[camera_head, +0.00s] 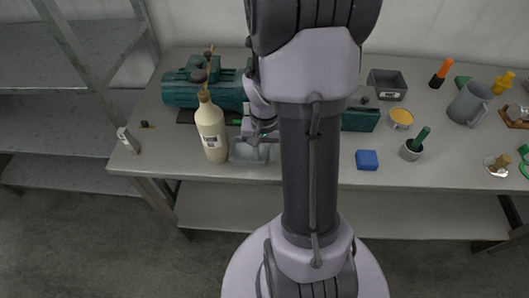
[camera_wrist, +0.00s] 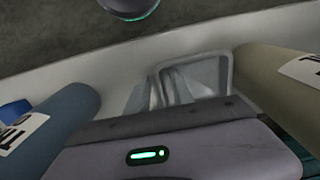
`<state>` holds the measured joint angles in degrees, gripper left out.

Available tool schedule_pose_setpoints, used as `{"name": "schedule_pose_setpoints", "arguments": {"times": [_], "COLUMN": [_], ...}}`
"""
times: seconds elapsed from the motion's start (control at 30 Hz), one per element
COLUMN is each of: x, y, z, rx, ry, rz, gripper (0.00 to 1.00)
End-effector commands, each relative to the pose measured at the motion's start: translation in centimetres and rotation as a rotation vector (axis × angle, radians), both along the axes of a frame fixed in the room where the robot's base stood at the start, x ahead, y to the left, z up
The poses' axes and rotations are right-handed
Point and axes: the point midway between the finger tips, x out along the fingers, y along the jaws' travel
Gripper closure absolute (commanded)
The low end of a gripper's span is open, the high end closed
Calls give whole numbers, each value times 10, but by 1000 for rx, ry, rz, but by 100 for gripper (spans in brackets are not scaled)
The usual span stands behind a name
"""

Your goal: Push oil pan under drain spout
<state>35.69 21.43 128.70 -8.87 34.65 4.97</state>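The grey metal oil pan (camera_head: 243,152) lies near the table's front edge, to the right of the beige bottle, and is partly hidden by my arm. In the wrist view a grey pan-like shape (camera_wrist: 197,78) shows just beyond my gripper's body. My gripper (camera_head: 262,132) is low over the table at the pan's back side, mostly hidden by my arm. I cannot tell whether it touches the pan or whether its fingers are open. The green machine (camera_head: 183,92) stands behind and to the left. I cannot make out its drain spout.
The tall beige bottle (camera_head: 211,132) stands close to the pan's left; it shows at right in the wrist view (camera_wrist: 285,75). A blue-grey labelled cylinder (camera_wrist: 50,125) is at left there. A blue block (camera_head: 367,160) and green box (camera_head: 360,119) are right of my arm.

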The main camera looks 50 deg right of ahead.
Motion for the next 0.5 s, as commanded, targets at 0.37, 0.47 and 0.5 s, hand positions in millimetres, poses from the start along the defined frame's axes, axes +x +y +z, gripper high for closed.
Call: {"name": "schedule_pose_setpoints", "arguments": {"times": [0.37, 0.47, 0.5], "x": [0, 0, 0], "y": [0, 0, 0], "z": [0, 0, 0], "rx": [0, 0, 0], "ry": [0, 0, 0], "rz": [0, 0, 0], "gripper": [100, 100, 100]}}
